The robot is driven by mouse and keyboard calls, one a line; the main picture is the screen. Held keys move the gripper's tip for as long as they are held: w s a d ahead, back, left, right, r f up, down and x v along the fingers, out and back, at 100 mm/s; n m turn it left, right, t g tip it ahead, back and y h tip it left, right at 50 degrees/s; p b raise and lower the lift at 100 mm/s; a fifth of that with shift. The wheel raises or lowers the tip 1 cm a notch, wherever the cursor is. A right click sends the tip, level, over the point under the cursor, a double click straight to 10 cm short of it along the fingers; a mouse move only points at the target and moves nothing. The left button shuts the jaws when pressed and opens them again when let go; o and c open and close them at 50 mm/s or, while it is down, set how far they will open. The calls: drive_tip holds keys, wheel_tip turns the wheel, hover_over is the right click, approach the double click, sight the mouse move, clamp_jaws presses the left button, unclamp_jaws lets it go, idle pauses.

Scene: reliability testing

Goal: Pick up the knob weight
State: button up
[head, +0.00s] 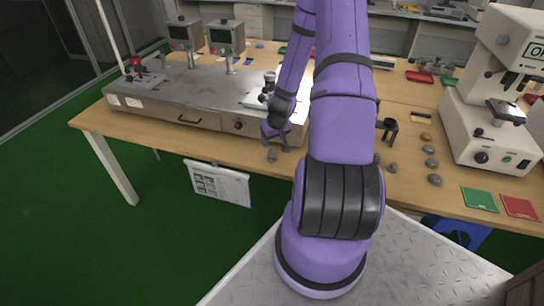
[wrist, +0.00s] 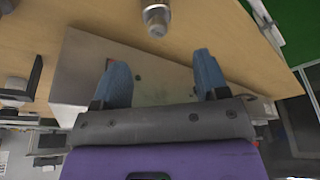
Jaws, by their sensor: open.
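A small grey metal knob weight (head: 271,155) stands at the table's front edge, just below my gripper (head: 274,137) in the head view. In the wrist view a metal knob weight (wrist: 156,18) shows at the top edge, partly cut off by the frame. My gripper (wrist: 161,68) is open there, its two blue fingertips spread apart with nothing between them. The weight lies past the fingertips, roughly in line with the gap, and apart from them. Several more grey knob-like pieces (head: 431,163) stand on the table to the right of my arm.
A long metal test bench (head: 165,105) stands on the table (head: 255,152) at left, close behind my gripper. A black holder (head: 388,127) stands right of my arm. A white tester (head: 490,110) and green (head: 479,199) and red cards (head: 519,207) are at far right.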

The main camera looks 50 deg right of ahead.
sight(272, 149)
drive_tip(key=x, duration=0.2)
drive_tip(key=shift+f, duration=0.25)
drive_tip(key=shift+s+x, duration=0.15)
drive_tip(key=shift+x, duration=0.9)
drive_tip(key=shift+s+x, duration=0.15)
drive_tip(key=shift+x, duration=0.85)
drive_tip(key=shift+w+d+f, duration=0.1)
drive_tip(key=shift+w+f, duration=0.1)
drive_tip(key=shift+f, duration=0.5)
drive_tip(key=c, duration=1.1)
drive_tip(key=shift+r, duration=0.1)
drive_tip(key=shift+c, duration=0.2)
